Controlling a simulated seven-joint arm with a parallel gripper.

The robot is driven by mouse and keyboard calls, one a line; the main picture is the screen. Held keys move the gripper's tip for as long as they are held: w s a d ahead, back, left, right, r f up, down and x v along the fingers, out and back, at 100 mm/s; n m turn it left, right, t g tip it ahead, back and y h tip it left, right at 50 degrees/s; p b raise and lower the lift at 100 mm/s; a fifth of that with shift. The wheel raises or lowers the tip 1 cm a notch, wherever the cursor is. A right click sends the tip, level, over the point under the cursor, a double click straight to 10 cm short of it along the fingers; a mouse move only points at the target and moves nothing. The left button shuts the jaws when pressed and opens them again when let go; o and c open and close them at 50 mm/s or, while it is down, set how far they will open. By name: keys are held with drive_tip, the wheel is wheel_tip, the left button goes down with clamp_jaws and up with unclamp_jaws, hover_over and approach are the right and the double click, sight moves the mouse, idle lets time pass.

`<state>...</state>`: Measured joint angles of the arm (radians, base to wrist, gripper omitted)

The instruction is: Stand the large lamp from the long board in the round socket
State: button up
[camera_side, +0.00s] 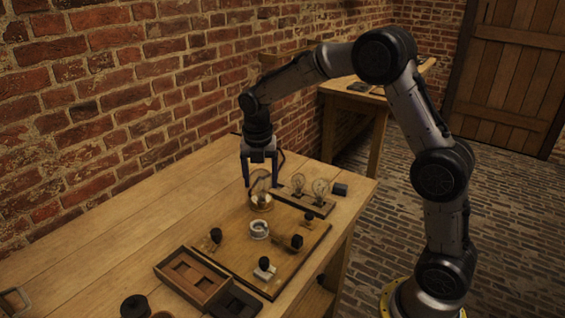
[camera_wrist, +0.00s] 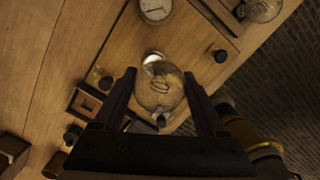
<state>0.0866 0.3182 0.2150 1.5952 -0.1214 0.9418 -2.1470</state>
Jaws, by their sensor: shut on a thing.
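My gripper (camera_side: 261,184) is shut on a large clear glass lamp (camera_side: 260,181), which hangs between the two fingers above the baseboard. In the wrist view the lamp (camera_wrist: 160,90) shows between the fingertips (camera_wrist: 162,82), with its thin filament visible. The round socket (camera_side: 259,229), a pale ring, stands on the baseboard. In the wrist view the socket (camera_wrist: 153,60) is partly covered by the held lamp. The lamp is apart from it.
Several black-knobbed parts (camera_side: 295,242) stand on the baseboard (camera_side: 231,266). A compartment tray (camera_side: 168,268) and a dark tray are at the front. The table's left side (camera_side: 110,240) is clear; a brick wall rises behind.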

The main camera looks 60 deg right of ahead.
sight(255, 179)
drive_tip(key=shift+a+f, duration=0.15)
drive_tip(key=shift+a, duration=0.75)
drive_tip(key=shift+f, duration=2.8)
drive_tip(key=shift+f, duration=0.55)
drive_tip(key=o, duration=1.3)
drive_tip(key=shift+c, duration=0.2)
drive_tip(key=shift+s+a+r, duration=0.1)
drive_tip(key=shift+a+r, duration=0.1)
drive_tip(key=shift+r, duration=1.6)
drive_tip(key=shift+s+a+r, duration=0.1)
drive_tip(key=shift+a+r, duration=0.1)
drive_tip(key=shift+r, duration=1.65)
drive_tip(key=shift+s+a+r, duration=0.1)
drive_tip(key=shift+a+r, duration=0.1)
drive_tip(key=shift+r, duration=1.6)
